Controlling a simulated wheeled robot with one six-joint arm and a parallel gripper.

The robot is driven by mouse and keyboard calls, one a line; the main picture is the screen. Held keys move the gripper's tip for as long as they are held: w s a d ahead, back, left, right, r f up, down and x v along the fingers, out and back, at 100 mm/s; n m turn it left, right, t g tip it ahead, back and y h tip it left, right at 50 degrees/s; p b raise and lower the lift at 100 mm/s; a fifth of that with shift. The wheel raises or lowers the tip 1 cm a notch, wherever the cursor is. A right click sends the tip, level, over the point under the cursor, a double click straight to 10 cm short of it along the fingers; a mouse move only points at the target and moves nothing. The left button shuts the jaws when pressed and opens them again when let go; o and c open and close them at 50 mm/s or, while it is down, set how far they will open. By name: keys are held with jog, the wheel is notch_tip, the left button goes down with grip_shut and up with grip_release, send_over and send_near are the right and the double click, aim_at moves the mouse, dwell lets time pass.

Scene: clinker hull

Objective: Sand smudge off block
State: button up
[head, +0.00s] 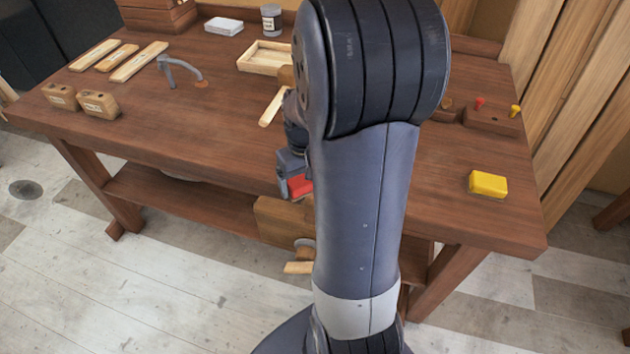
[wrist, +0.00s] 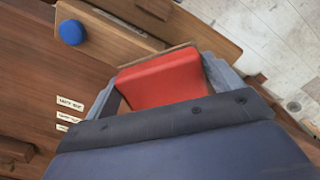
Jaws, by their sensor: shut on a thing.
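My gripper (head: 291,172) is shut on a red block (head: 300,186), held near the front edge of the bench. In the wrist view the red block (wrist: 162,80) sits between the two grey fingers of my gripper (wrist: 160,84). A thin wooden edge shows along its far side. A yellow block (head: 488,184) lies alone on the right of the bench. No smudge can be made out on any block. I cannot tell whether the red block touches the wood below it. My arm hides the middle of the bench.
A wooden vise (head: 282,222) juts from the bench front below my gripper. A peg block (head: 492,118) stands at the right back and a shallow wooden tray (head: 262,60) at the back. Two wooden blocks (head: 98,104) stand at the left front. The bench (head: 190,135) is clear left of my gripper.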

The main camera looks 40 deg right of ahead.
jog(key=shift+w+a, duration=0.25)
jog(key=shift+w, duration=0.05)
jog(key=shift+r, duration=0.15)
jog(key=shift+s+d+r+p, duration=0.1)
jog(key=shift+r+p, duration=2.35)
jog(key=shift+r, duration=0.5)
notch_tip(320, 180, up, 3)
jog(key=p, duration=0.2)
jog(key=shift+p, duration=0.3)
